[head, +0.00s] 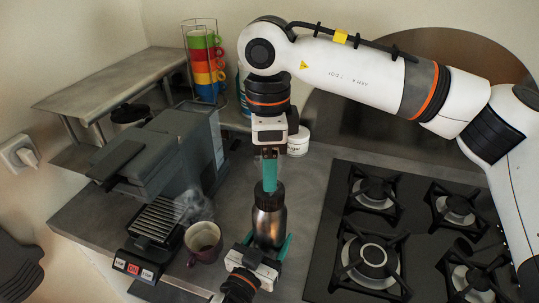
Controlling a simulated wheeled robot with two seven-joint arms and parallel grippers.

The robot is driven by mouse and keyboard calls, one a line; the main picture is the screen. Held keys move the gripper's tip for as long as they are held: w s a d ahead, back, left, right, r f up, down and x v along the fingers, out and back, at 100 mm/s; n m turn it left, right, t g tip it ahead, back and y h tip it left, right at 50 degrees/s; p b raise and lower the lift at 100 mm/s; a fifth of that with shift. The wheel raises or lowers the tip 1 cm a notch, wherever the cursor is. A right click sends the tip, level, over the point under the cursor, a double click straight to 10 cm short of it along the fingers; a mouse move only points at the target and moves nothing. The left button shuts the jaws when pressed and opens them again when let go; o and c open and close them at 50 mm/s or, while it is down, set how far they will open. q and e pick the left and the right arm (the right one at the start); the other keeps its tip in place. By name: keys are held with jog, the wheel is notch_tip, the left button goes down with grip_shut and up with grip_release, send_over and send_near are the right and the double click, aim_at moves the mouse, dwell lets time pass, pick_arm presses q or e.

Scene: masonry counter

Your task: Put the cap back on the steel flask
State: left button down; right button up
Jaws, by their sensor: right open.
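The steel flask (269,226) stands upright on the counter in the head view. Its black cap (261,196) sits at the flask's top; whether it is fully seated cannot be told. My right gripper (270,183) points straight down over the cap. Its teal fingers are open, line up almost one behind the other in this view and reach down to the cap's top. My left gripper (265,243) comes in low from the front, with one teal finger on each side of the flask's lower body, closed around it.
A steaming mug (203,243) stands close left of the flask, by the coffee machine (160,150). The gas hob (410,235) lies to the right. A white jar (298,142) and a rack of coloured cups (205,65) stand behind.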

jog(key=n, duration=0.4)
jog(key=shift+r, duration=0.1)
jog(key=n, duration=0.5)
jog(key=shift+d+r, duration=0.15)
jog(key=shift+r, duration=0.05)
send_near(269, 228)
jog(key=shift+w+f, duration=1.7)
jog(key=shift+w, duration=0.1)
